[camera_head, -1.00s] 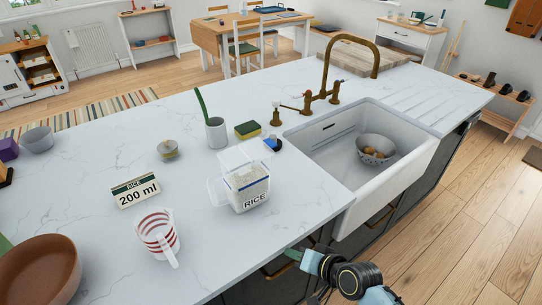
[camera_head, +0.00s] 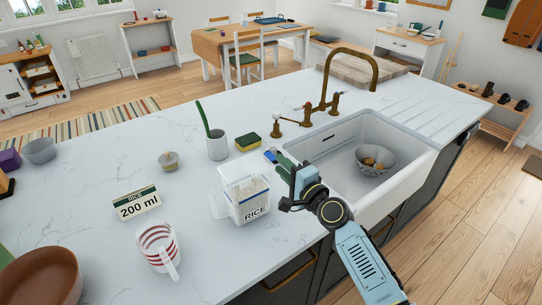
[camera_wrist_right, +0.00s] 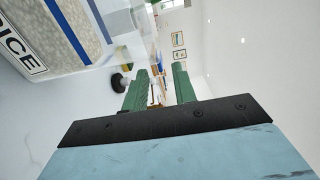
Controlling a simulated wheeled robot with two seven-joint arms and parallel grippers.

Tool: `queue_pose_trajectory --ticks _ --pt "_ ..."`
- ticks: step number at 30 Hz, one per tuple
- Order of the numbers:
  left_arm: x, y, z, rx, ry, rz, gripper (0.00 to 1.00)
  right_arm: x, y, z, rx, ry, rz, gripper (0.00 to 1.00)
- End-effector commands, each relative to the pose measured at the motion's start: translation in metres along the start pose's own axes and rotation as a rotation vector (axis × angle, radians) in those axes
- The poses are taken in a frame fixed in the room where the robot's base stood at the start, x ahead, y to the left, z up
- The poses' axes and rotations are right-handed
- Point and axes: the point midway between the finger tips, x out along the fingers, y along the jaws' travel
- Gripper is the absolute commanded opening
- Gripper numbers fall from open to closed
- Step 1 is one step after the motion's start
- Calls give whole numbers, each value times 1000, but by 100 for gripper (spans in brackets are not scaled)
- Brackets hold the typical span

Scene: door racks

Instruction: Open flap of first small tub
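The small rice tub (camera_head: 253,207) is a clear container with a white top, a blue stripe and a RICE label. It stands on the marble counter. Its flap (camera_head: 236,164) is pale and see-through; I cannot tell how far it is raised. My right gripper (camera_head: 284,164) is just right of the tub's top, apart from it. In the right wrist view the green fingers (camera_wrist_right: 160,86) are spread with nothing between them, and the tub (camera_wrist_right: 75,22) shows at upper left. My left gripper is not in view.
A measuring jug (camera_head: 157,248) and a 200 ml sign (camera_head: 137,204) stand left of the tub. The sink (camera_head: 408,165) with a bowl (camera_head: 374,163) lies to the right.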

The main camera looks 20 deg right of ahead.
Motion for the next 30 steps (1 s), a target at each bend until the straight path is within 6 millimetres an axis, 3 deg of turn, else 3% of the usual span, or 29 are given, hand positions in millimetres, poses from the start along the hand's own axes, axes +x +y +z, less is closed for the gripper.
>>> queue_pose_trajectory --ticks 3,9,22,29,30 --pt "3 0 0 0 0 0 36 24 0 0 1 -1 -1 27" --pt "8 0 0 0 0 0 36 49 1 0 0 -1 0 27" --pt "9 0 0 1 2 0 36 59 0 1 0 -1 1 27" --pt "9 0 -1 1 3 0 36 59 0 0 -1 -1 1 0" --pt "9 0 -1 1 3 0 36 59 1 0 -1 -1 1 0"
